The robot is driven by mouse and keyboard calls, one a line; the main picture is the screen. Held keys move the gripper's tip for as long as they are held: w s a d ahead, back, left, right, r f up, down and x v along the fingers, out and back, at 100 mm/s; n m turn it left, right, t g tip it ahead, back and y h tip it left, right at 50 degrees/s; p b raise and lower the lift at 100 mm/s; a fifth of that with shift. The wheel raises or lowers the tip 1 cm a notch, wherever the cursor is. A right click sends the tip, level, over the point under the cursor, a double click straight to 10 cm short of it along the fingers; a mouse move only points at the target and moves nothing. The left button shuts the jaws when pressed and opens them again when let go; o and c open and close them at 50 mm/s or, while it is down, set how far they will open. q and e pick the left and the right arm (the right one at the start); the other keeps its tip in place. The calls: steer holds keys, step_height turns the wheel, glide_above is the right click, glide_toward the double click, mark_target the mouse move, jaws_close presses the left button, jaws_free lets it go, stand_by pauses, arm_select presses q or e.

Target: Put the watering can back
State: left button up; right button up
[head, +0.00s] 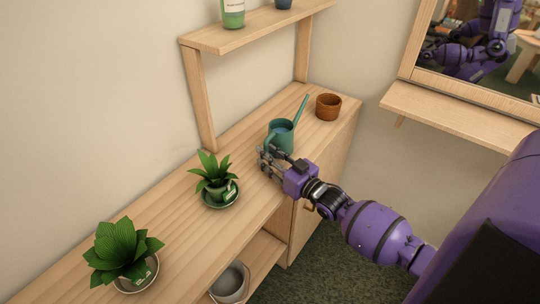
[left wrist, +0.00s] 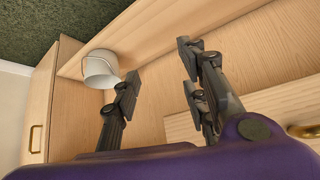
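The green watering can (head: 284,138) stands upright on the wooden cabinet top (head: 180,225), beside the brown pot. Its spout points up and to the right, and its handle is on the left. My right gripper (head: 264,158) is at the handle side of the can, low over the cabinet top. Its fingers overlap the lower handle in the picture, and I cannot tell whether they grip it. My left gripper is outside the head view. In the left wrist view, my left gripper (left wrist: 158,80) is open, with nothing between its fingers.
A brown pot (head: 328,107) stands right of the can. Two potted plants (head: 215,182) (head: 122,252) stand on the left. A raised shelf (head: 250,28) holds a green bottle (head: 233,13). A white bucket (head: 230,282) sits on the lower shelf; a white container (left wrist: 100,70) shows in the left wrist view.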

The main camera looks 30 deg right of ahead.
steer(key=s+d, duration=0.2)
steer(key=s, duration=1)
steer(key=s+a+f+g+h, duration=0.1)
steer(key=s+a+f+g, duration=0.3)
steer(key=s+f, duration=0.7)
steer(key=s+a+f+m+g+h, duration=0.1)
steer(key=s+a+f+g, duration=0.2)
steer(key=s, duration=0.7)
steer(key=s+a+f+m+g+h, duration=0.1)
steer(key=s+a+f+g, duration=0.2)
steer(key=s+a+f, duration=0.4)
steer(key=s+f+b, duration=0.1)
steer(key=s, duration=0.3)
steer(key=shift+a+f, duration=0.15)
steer(key=shift+a, duration=0.1)
steer(key=shift+w, duration=0.1)
steer(key=shift+w+a, duration=0.1)
